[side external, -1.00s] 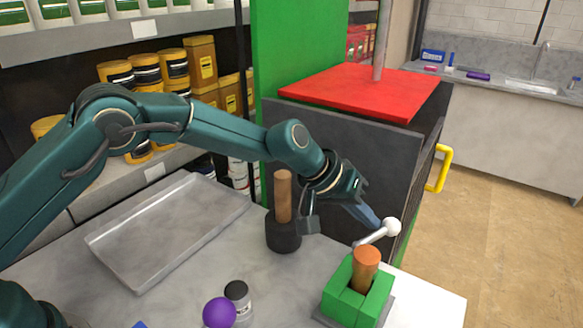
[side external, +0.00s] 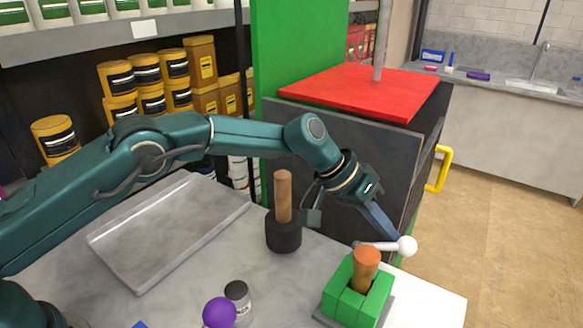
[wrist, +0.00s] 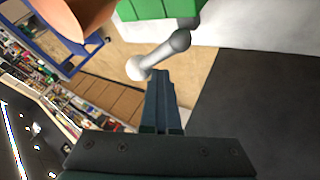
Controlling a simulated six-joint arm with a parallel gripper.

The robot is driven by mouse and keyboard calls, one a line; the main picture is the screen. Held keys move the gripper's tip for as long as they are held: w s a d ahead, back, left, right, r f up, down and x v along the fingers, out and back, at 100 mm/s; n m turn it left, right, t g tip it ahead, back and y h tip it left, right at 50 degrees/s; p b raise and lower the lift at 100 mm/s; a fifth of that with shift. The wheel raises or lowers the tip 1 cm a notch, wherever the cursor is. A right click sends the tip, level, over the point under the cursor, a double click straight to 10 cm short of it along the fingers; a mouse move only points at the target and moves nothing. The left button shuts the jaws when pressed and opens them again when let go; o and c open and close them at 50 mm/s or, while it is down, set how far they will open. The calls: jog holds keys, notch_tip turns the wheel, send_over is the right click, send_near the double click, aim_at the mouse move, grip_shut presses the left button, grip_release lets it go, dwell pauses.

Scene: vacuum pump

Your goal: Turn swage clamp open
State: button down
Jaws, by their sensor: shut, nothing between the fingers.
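The swage clamp is a green block (side external: 345,303) on a dark base at the front right of the table, with a copper-coloured tube (side external: 367,262) standing upright in it. Its grey lever (side external: 376,246) points right and ends in a white ball (side external: 407,246) past the table edge. My gripper (side external: 393,236) is shut and empty, angled down behind the lever near the ball. In the wrist view, my shut fingertips (wrist: 160,78) are beside the lever (wrist: 170,50) and the ball (wrist: 137,69); I cannot tell whether they touch. The green block (wrist: 160,8) is at the top edge.
A dark cylinder with a wooden handle (side external: 283,205) stands left of my gripper. A metal tray (side external: 165,235), a purple ball (side external: 219,312) and a small jar (side external: 238,296) are on the table. A dark cabinet with a red top (side external: 365,90) stands close behind.

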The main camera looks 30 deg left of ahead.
jog(key=shift+s+d+r, duration=0.1)
jog(key=shift+s+d, duration=0.5)
jog(key=shift+d, duration=0.15)
jog(key=shift+s+d, duration=0.15)
jog(key=shift+s, duration=0.1)
jog(key=shift+s+d, duration=0.1)
jog(key=shift+s, duration=0.05)
dwell(0.5)
